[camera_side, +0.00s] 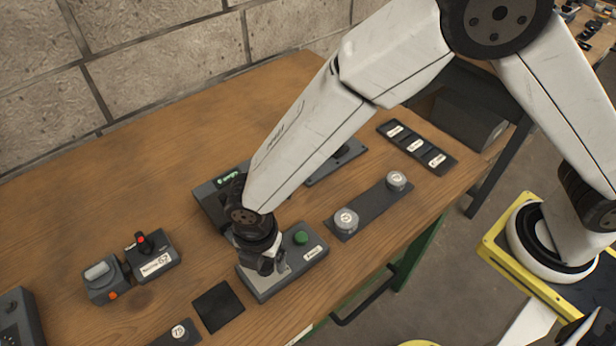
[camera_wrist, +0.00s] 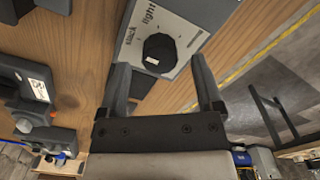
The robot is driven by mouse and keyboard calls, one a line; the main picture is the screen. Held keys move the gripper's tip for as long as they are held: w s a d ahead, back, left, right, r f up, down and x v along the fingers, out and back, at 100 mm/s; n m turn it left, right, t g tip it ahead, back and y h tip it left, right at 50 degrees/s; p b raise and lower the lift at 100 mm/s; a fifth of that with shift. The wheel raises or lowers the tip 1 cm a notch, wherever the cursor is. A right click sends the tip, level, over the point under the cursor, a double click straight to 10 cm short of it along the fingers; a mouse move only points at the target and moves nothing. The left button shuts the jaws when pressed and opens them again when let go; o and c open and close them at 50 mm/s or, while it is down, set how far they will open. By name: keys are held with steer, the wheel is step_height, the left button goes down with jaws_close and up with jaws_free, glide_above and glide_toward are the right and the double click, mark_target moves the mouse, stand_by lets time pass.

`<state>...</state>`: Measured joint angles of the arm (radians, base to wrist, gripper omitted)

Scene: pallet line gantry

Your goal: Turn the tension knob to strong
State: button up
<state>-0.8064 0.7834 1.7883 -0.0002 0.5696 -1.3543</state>
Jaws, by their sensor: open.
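The tension knob (camera_wrist: 160,52) is a round black knob on a light grey plate (camera_wrist: 183,22) in the wrist view. A pale mark shows near its lower edge. The words "slack" and "light" read beside it; no "strong" label is legible. My gripper (camera_wrist: 160,66) is open, with one finger on either side of the knob's lower part in the picture; contact cannot be told. In the side view my gripper (camera_side: 268,262) is low over the left end of a grey box (camera_side: 313,257) with a green button. The knob is hidden there.
The green button (camera_side: 301,237) stands right of my gripper. A dark strip with two silver dials (camera_side: 346,220) lies farther right. A black square pad (camera_side: 217,306) is at the front left. A box with a red-tipped lever (camera_side: 152,256) stands left. Bare wood lies between.

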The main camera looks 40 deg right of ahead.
steer(key=shift+f, duration=0.55)
jaws_close()
